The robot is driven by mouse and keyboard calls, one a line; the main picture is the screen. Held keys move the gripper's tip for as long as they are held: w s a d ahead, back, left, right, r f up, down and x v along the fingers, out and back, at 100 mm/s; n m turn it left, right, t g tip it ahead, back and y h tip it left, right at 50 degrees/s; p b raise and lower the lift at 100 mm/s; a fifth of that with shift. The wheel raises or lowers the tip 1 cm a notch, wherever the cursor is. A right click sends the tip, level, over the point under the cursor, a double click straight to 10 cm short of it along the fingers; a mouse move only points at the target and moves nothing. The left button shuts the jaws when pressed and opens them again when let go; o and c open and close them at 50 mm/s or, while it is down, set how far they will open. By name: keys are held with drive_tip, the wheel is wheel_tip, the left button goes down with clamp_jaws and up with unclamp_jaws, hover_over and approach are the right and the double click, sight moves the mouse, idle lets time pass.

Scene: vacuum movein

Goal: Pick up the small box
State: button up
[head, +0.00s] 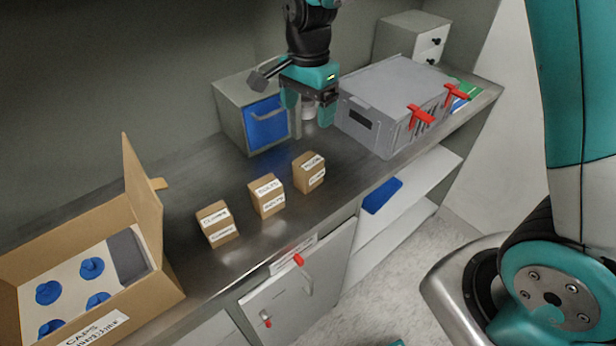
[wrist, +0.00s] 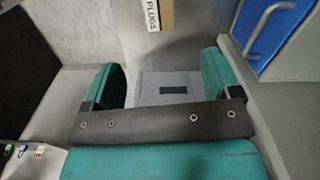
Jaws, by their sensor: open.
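Three small brown boxes with white labels stand in a slanted row on the steel counter: a left box (head: 217,223), a middle box (head: 266,195) and a right box (head: 308,172). My gripper (head: 308,108) is open and empty, above the counter behind the right box and apart from it. In the wrist view my open gripper (wrist: 160,78) shows its two teal fingers with nothing gripped. Part of one small box (wrist: 167,15), with a label that seems to read PLUGS, shows at the top edge there.
A grey cabinet with a blue drawer front (head: 267,122) stands left of my gripper. A large grey case (head: 378,105) with red latches stands to the right. An open carton (head: 150,290) with blue caps is at the front left. Bare counter lies around the small boxes.

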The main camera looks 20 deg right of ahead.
sight(308, 159)
drive_tip(key=shift+m, duration=0.4)
drive_tip(key=f, duration=0.4)
drive_tip(key=f+p, duration=0.1)
drive_tip(key=f, duration=0.3)
drive_tip(key=f+p, duration=0.1)
drive_tip(key=f, duration=0.3)
drive_tip(key=shift+w+d+f, duration=0.15)
drive_tip(key=shift+w, duration=0.2)
drive_tip(key=shift+s+f+p, duration=0.15)
drive_tip(key=shift+f+p, duration=0.5)
drive_tip(key=shift+f, duration=0.85)
drive_tip(key=shift+s+f+p, duration=0.15)
drive_tip(key=shift+f+p, duration=0.5)
drive_tip(key=shift+f, duration=0.8)
drive_tip(key=c, duration=1.1)
drive_tip(key=shift+r, duration=0.1)
